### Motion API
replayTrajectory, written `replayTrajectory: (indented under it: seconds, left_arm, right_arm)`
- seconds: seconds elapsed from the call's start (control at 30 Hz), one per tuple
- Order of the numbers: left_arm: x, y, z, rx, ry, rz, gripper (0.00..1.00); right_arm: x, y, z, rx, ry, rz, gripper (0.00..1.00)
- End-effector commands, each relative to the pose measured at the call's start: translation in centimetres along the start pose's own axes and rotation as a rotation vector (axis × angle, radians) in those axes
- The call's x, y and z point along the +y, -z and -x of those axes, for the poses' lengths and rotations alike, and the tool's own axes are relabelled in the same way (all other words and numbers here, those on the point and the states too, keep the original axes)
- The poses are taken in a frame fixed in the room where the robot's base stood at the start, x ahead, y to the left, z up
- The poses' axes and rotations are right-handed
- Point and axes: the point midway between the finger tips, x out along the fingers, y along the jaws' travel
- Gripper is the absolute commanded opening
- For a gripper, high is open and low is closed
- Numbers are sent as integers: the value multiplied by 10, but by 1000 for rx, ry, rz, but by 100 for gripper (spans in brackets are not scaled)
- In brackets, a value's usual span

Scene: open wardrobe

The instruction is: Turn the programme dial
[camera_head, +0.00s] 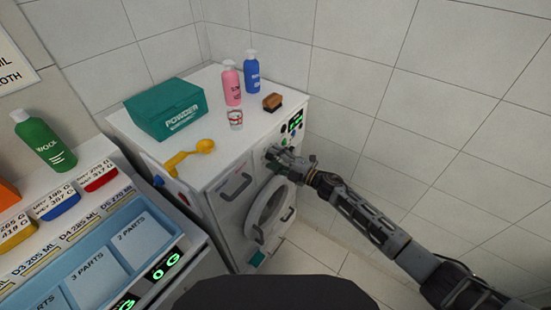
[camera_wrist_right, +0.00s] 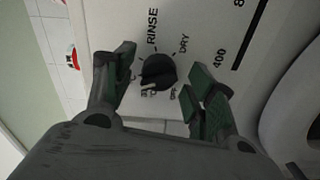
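The programme dial (camera_wrist_right: 158,72) is a round black knob on the pale front panel, with labels such as RINSE and DRY around it. My right gripper (camera_wrist_right: 162,66) is open, with one finger on each side of the dial; a gap shows between the dial and both fingers. In the head view my right gripper (camera_head: 283,159) is at the upper front of the white washing machine (camera_head: 225,193) and hides the dial. My left gripper is not in view.
The round door (camera_head: 270,212) is just below my right gripper. On the machine top are a green powder box (camera_head: 168,108), yellow scoop (camera_head: 190,157), glass (camera_head: 236,119), brush (camera_head: 272,102), pink bottle (camera_head: 232,84) and blue bottle (camera_head: 252,74). A tiled wall stands at right.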

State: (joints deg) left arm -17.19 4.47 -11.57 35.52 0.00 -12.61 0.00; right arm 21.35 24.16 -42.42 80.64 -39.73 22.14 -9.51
Motion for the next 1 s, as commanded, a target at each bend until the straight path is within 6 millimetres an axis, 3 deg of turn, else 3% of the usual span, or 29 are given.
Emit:
replayTrajectory:
  seconds: [0.47,1.0]
  left_arm:
    - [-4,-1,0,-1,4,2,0]
    - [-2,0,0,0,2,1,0]
  right_arm:
    - [0,-1,9,-1,0,1,56]
    - [-1,0,67,-1,1,-1,56]
